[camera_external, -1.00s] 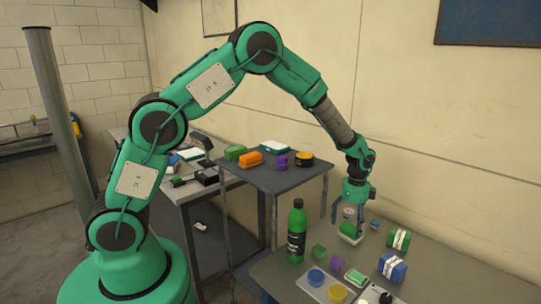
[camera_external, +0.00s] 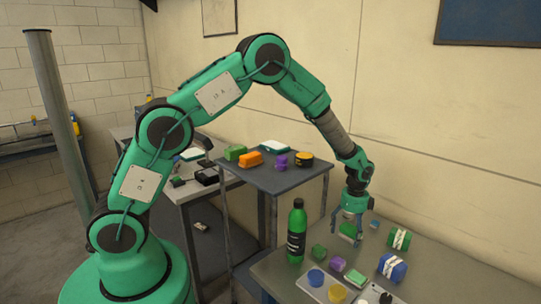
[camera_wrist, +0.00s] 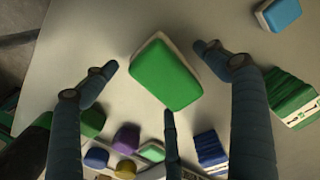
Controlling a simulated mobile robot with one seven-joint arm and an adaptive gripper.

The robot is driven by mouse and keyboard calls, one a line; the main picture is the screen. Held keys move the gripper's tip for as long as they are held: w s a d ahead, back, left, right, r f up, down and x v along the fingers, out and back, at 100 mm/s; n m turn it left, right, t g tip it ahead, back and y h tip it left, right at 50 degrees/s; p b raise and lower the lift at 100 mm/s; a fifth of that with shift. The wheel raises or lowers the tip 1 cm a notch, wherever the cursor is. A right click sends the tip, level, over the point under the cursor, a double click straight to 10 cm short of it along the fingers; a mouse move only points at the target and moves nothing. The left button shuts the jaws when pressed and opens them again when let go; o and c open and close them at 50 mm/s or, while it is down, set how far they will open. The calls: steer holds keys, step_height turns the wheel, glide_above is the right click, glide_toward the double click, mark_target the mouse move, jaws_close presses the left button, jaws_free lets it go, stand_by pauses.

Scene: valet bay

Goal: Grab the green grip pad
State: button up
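A green pad with a pale underside lies on the grey table (camera_external: 290,272), and it fills the middle of the wrist view (camera_wrist: 167,76). My three-fingered gripper (camera_external: 347,226) is directly above it, pointing down. The fingers are spread open around the pad, with gaps between fingertips and pad in the wrist view. Part of the pad is hidden by the fingers in the external view. A smaller green pad with a pale edge (camera_external: 356,277) sits farther forward, near the tray, and also shows in the wrist view (camera_wrist: 152,151).
A green bottle (camera_external: 297,232) stands left of my gripper. A green cube (camera_external: 319,252), a purple block (camera_external: 337,264), a blue strapped block (camera_external: 392,267) and a green strapped block (camera_external: 399,239) are nearby. A small blue block (camera_external: 374,224) lies close on the right.

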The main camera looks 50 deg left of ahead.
mark_target(350, 229)
steer(key=c, duration=1.1)
steer(key=shift+o, duration=0.2)
steer(key=shift+r, duration=0.1)
step_height(350, 229, up, 10)
steer(key=shift+f+p, duration=0.1)
steer(key=shift+p, duration=0.45)
steer(key=shift+c, duration=0.2)
